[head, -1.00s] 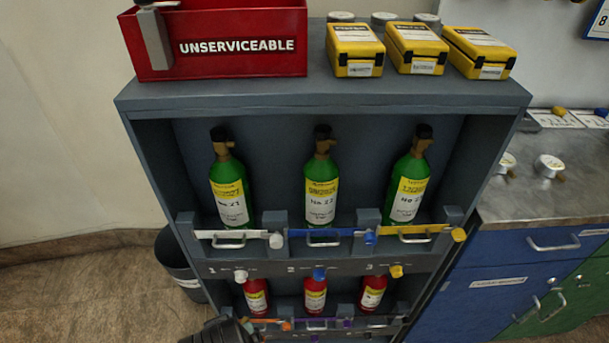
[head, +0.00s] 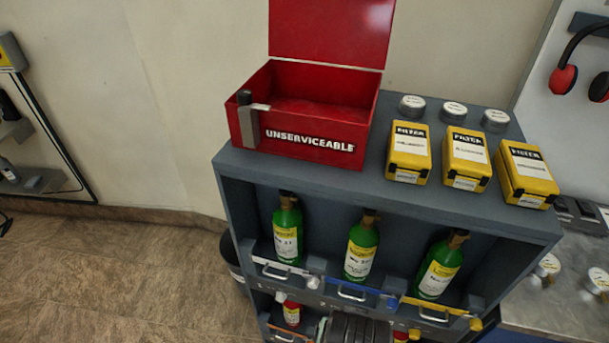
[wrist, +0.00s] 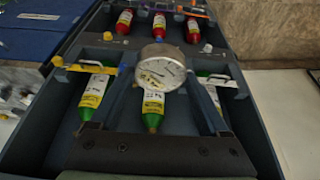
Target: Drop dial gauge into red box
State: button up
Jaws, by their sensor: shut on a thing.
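The dial gauge (wrist: 161,68), round with a pale face and metal rim, shows in the wrist view. My gripper (wrist: 161,82) is shut on it, with dark blue-grey fingers on either side. The red box (head: 319,150), marked UNSERVICEABLE, stands on top of the grey cabinet in the head view. Its lid (head: 333,32) is raised and its inside is visible from above. A grey latch sits at its front left corner. In the head view only a dark part of my arm shows at the bottom edge, low in front of the cabinet; the gauge is hidden there.
The grey cabinet (head: 388,207) holds green bottles (head: 361,247) on its upper shelf and red ones below. Yellow filter boxes (head: 466,158) and round tins (head: 453,112) stand right of the red box. The floor (head: 110,280) at left is clear.

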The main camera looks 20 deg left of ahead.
notch_tip(320, 180, up, 18)
jog(key=w+p, duration=0.2)
jog(key=p, duration=1.1)
jog(key=shift+a, duration=0.45)
jog(key=shift+w, duration=0.1)
jog(key=shift+d, duration=0.2)
jog(key=shift+s+d+f, duration=0.15)
jog(key=shift+s+f, duration=0.15)
jog(key=shift+s, duration=0.05)
